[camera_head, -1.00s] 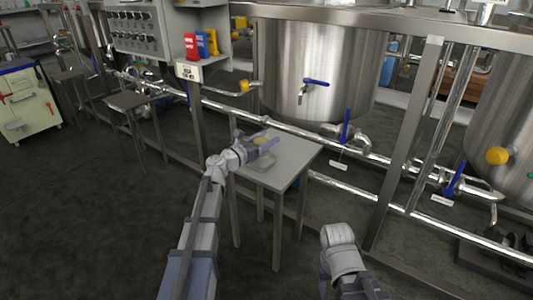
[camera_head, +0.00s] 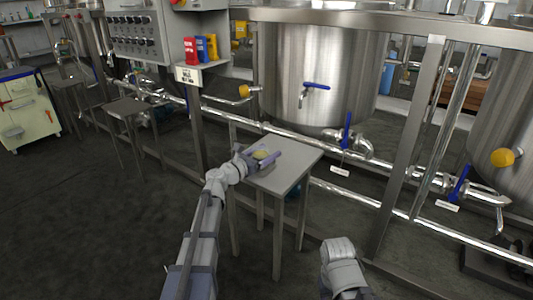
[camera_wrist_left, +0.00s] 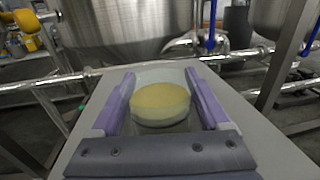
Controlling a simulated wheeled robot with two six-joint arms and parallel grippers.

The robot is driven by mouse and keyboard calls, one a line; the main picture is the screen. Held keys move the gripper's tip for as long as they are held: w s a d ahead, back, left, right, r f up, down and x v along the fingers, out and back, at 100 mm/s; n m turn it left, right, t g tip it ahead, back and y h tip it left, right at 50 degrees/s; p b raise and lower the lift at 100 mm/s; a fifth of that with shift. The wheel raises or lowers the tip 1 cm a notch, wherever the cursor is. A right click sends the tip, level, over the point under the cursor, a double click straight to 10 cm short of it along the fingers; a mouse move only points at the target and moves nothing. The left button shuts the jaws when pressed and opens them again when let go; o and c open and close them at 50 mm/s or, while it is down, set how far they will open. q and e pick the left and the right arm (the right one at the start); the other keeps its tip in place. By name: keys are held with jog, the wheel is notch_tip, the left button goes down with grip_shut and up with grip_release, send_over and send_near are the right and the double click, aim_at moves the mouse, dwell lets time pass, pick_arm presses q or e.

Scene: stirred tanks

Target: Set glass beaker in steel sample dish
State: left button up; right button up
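A glass beaker with a pale yellow filling (camera_wrist_left: 160,103) sits between the two purple fingers of my left gripper (camera_wrist_left: 162,100), which press on its sides. In the head view, my left gripper (camera_head: 262,159) and the beaker's yellow filling (camera_head: 261,155) are low over the left part of a small grey table (camera_head: 290,172). The steel sample dish cannot be made out clearly now; the gripper and beaker cover that spot. Whether the beaker touches a dish is hidden. Part of my right arm shows at the bottom of the head view, but its gripper cannot be made out.
Behind the table run steel pipes with a blue-handled valve (camera_head: 347,130) and a large steel tank (camera_head: 318,70). A frame post (camera_head: 405,140) stands to the right. The table's right half is bare. A second small table (camera_head: 128,106) stands at the left.

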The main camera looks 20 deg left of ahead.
pick_arm(q)
jog(key=shift+o, duration=0.8)
jog(key=shift+r, duration=0.25)
jog(key=v, duration=1.2)
jog(key=shift+f, duration=0.1)
